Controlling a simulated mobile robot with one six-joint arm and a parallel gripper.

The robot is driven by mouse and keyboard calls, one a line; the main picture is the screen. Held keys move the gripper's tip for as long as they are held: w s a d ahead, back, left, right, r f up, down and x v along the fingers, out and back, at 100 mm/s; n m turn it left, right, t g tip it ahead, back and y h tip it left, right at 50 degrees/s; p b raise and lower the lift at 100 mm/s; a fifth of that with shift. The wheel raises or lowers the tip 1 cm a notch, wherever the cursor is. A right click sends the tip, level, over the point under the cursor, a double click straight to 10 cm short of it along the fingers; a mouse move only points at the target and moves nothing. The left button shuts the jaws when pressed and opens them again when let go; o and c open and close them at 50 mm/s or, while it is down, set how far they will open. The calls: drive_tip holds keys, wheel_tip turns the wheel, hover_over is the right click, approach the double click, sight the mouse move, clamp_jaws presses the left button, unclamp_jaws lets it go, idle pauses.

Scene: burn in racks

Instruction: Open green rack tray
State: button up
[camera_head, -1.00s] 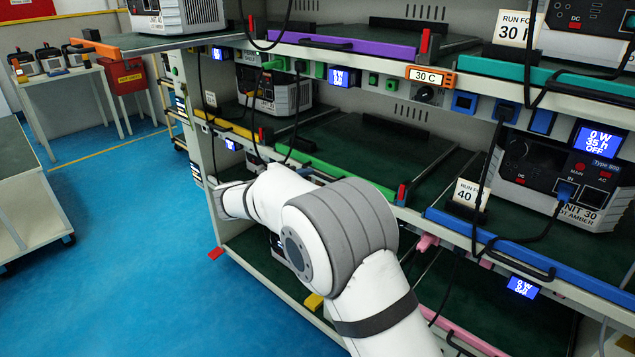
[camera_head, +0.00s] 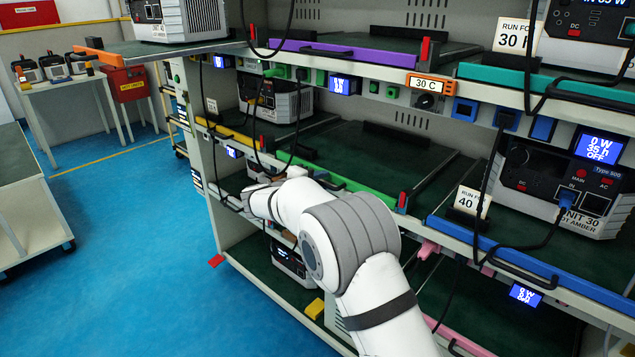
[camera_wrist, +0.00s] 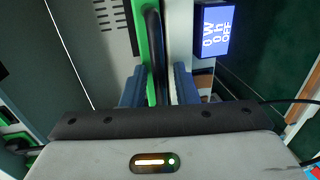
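The green rack tray has a green front edge (camera_head: 345,178) and an empty dark green deck (camera_head: 375,150) on the middle shelf. It looks pushed in. In the wrist view, its green front strip (camera_wrist: 141,35) carries a black bar handle (camera_wrist: 154,50). My gripper (camera_wrist: 160,85) has its two blue fingers on either side of this handle, with a visible gap at the right finger. It is open and not clamped.
A purple-edged tray (camera_head: 340,50) is above, and a blue-edged tray (camera_head: 500,255) with a black-and-white unit (camera_head: 560,185) is to the right. Black cables hang in front of the rack. A display (camera_wrist: 214,30) sits beside the handle. Blue floor (camera_head: 130,240) is clear at left.

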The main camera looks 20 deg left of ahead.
clamp_jaws()
